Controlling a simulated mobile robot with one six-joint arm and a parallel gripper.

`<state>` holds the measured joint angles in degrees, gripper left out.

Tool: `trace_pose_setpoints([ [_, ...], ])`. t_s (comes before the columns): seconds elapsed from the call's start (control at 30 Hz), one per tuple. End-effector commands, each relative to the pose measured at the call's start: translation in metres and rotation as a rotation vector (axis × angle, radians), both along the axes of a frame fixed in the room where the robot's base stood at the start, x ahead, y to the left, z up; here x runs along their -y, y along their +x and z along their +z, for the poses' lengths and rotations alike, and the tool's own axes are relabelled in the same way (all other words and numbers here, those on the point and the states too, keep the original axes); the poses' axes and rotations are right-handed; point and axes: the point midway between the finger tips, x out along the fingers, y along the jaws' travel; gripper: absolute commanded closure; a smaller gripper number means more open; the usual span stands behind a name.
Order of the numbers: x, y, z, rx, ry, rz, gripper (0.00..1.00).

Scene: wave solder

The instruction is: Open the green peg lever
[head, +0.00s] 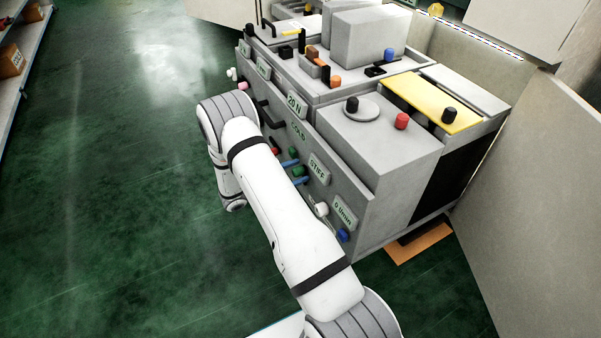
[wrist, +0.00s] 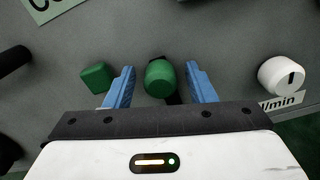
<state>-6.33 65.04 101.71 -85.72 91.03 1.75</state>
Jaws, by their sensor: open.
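The green peg lever (wrist: 160,76), a rounded green knob with a dark part beside its base, stands out from the grey panel in the middle of the wrist view. My gripper (wrist: 160,67) is open, with one blue finger on each side of the knob and a visible gap on both sides. In the head view, the blue fingers of my gripper (head: 295,172) are at the machine's front panel, with the green knob (head: 297,170) between them. My arm hides part of the panel there.
A green block (wrist: 98,77) sits just left of the left finger, and a white knob (wrist: 282,75) is farther right. A black handle (wrist: 12,60) is at the left edge. The panel also carries a blue knob (head: 343,235). Open green floor (head: 110,200) lies left of my arm.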

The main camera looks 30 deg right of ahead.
Motion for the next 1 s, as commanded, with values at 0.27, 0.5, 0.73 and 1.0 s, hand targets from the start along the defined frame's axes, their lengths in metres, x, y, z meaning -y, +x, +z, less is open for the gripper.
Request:
trace_pose_setpoints([
  [0.27,0.0042,0.0002,0.0004,0.000,0.000,0.001,0.50],
  [0.5,0.0038,0.0003,0.0004,0.000,0.001,0.001,0.66],
  [0.73,0.0036,0.0004,0.0004,0.000,0.001,0.001,0.84],
  [1.0,0.0034,0.0007,0.0005,0.001,0.000,0.002,1.00],
])
